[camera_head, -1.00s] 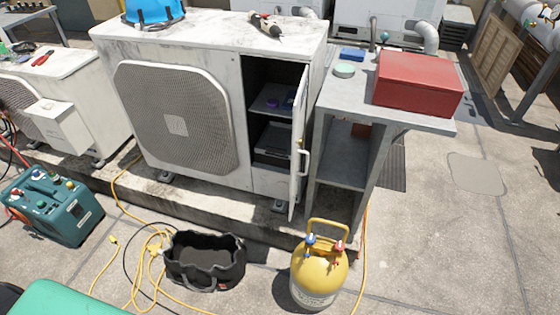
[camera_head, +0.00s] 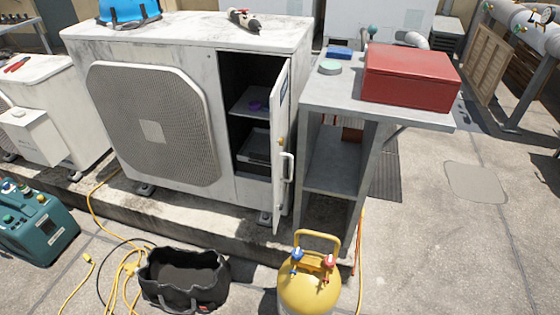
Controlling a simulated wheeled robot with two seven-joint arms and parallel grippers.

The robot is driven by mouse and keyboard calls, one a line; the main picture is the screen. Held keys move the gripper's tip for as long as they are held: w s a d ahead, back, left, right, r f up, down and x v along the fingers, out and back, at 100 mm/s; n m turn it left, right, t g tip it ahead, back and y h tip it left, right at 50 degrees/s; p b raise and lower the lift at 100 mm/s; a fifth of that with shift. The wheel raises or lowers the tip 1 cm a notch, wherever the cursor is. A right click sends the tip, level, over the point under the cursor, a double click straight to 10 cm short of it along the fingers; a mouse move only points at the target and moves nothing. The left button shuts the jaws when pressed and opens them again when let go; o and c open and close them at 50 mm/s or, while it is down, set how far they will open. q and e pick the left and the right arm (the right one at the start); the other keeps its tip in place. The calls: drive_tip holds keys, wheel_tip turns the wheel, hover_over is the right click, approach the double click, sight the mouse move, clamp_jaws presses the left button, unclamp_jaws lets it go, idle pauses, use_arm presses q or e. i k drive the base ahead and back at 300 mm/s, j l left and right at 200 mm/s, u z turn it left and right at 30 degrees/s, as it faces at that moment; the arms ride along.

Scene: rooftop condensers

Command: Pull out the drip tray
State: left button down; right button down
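The drip tray (camera_head: 256,148) appears to be the grey, shallow tray in the lower part of the open compartment of the white condenser unit (camera_head: 262,38). The door's edge hides the right part of the compartment. Neither of my grippers is in view.
A grey metal stand (camera_head: 335,178) with a red toolbox (camera_head: 410,77) is close right of the door. A yellow gas cylinder (camera_head: 310,290), a black tool bag (camera_head: 184,280), yellow cables and a teal machine (camera_head: 35,225) stand in front. Open paving lies at right.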

sight(257, 149)
drive_tip(key=i+j+z, duration=0.15)
drive_tip(key=z, duration=0.35)
drive_tip(key=i+j+z, duration=0.25)
drive_tip(key=z, duration=0.2)
drive_tip(key=i+j, duration=0.05)
